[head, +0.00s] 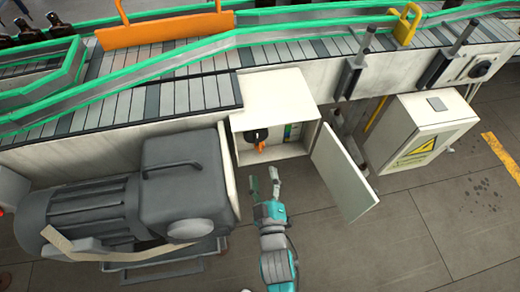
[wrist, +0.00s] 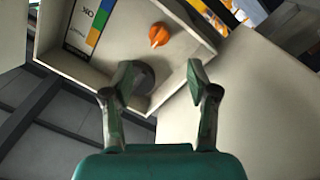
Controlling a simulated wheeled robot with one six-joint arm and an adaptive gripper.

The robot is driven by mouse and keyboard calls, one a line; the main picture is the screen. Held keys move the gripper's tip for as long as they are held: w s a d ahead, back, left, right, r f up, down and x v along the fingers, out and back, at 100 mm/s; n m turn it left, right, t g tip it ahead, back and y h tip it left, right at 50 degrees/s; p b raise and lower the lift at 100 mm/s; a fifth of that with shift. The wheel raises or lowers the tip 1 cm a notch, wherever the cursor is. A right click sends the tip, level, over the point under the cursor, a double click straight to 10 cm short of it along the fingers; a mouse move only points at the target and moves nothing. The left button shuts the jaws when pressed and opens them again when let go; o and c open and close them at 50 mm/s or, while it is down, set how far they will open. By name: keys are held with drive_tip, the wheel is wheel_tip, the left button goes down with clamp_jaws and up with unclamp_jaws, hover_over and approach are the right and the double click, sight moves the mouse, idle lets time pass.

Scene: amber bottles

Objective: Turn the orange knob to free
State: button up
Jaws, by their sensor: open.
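My gripper (head: 263,180) is in front of the cabinet opening, below the knob in the head view. In the wrist view my gripper (wrist: 160,75) has its two fingers apart with nothing between them. The knob is beyond the fingertips, and no contact shows. A dark round part (wrist: 140,80) is partly hidden behind the left finger.
The cabinet door (head: 342,170) stands open on the right, close to my arm. A grey motor (head: 130,200) stands on the left. A white box with a yellow warning sign (head: 418,150) is further right. Floor in front is clear. A strip of coloured labels (wrist: 97,30) is beside the knob.

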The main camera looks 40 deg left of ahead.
sight(260, 151)
drive_tip(key=x, duration=0.9)
drive_tip(key=shift+w, duration=0.1)
clamp_jaws()
